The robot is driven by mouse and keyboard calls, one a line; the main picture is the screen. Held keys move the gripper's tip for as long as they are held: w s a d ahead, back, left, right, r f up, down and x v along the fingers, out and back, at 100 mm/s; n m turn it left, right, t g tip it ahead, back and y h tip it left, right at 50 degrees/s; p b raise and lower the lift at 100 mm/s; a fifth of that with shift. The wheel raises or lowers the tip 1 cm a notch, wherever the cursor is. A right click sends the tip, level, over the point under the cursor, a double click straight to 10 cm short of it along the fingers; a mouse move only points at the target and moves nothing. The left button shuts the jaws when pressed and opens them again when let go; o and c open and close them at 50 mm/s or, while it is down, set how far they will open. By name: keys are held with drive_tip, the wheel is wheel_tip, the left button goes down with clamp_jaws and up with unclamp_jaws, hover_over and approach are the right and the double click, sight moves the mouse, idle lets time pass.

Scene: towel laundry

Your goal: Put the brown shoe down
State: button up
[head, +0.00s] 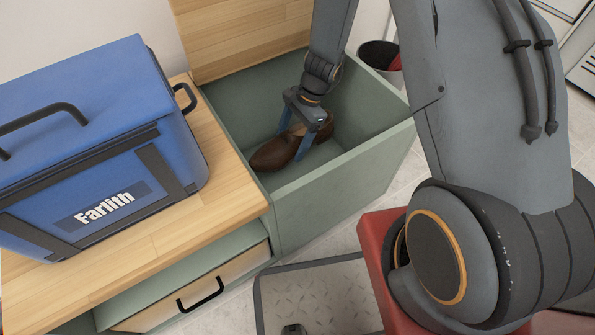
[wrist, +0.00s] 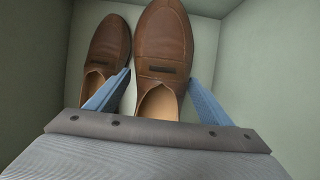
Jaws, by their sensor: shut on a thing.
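My gripper (head: 296,143) reaches down into the green open-topped bin (head: 345,160) and is shut on a brown leather shoe (head: 276,153). In the wrist view my gripper (wrist: 160,80) has a blue finger on each side of this shoe (wrist: 163,40), near its opening, with the toe pointing away. A second, matching brown shoe (wrist: 106,48) lies close along its left side in the wrist view. I cannot make out the second shoe separately in the head view. I cannot tell whether the held shoe touches the bin floor.
The bin's walls (wrist: 240,60) rise close around the shoes, with some bare floor to the right. A blue cooler box (head: 95,145) stands on the wooden top (head: 225,200) left of the bin. A drawer with a black handle (head: 200,295) is below. A dark bucket (head: 378,55) stands behind.

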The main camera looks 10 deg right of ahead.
sight(304, 131)
wheel_tip(304, 131, down, 10)
drive_tip(key=b, duration=0.5)
drive_tip(key=shift+r, duration=0.25)
drive_tip(key=shift+c, duration=0.8)
drive_tip(key=o, duration=1.6)
drive_tip(key=p+v, duration=0.6)
drive_tip(key=v, duration=0.6)
drive_tip(key=shift+r, duration=0.1)
